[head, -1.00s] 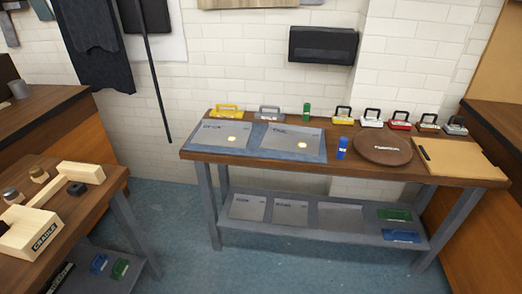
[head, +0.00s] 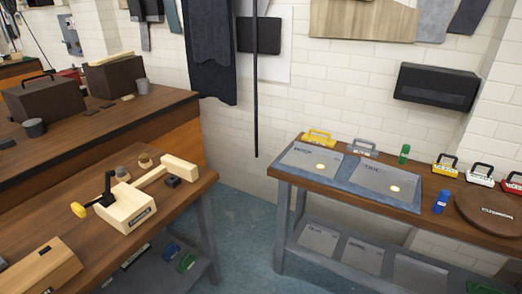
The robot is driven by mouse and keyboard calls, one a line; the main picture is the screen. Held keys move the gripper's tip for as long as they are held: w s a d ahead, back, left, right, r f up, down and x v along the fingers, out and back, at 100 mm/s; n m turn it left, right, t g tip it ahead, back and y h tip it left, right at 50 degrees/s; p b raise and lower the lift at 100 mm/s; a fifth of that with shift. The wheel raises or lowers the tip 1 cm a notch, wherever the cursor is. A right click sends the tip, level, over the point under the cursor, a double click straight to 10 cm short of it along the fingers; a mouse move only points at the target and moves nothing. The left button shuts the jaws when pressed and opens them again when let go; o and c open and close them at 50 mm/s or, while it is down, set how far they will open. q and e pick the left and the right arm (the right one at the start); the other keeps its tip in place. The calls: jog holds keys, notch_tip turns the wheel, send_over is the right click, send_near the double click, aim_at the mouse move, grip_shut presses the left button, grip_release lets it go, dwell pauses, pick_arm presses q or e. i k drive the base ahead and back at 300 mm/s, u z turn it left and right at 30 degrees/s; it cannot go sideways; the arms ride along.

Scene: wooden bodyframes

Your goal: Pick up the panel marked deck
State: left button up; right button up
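Two grey flat panels lie side by side on a blue-grey mat (head: 345,184) on the right-hand table. The left panel (head: 305,163) has a short dark label that I cannot read for certain; it may be the deck panel. The right panel (head: 375,180) looks marked TAIL. Each has a round pale yellow spot. More grey panels lie on the shelf below, including one at its left (head: 318,238) and one beside it (head: 361,256); their labels are too small to read. Neither of my grippers is in view.
Colored handled blocks, a green cylinder (head: 404,153), a blue cylinder (head: 440,202) and a round brown board (head: 492,212) share the table. A wooden cradle (head: 130,209) stands on the left bench (head: 185,212). Blue floor (head: 238,235) lies between bench and table.

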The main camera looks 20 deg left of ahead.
aim_at(321, 161)
jog(key=u, duration=0.45)
jog(key=i, duration=1.35)
jog(key=z, duration=0.55)
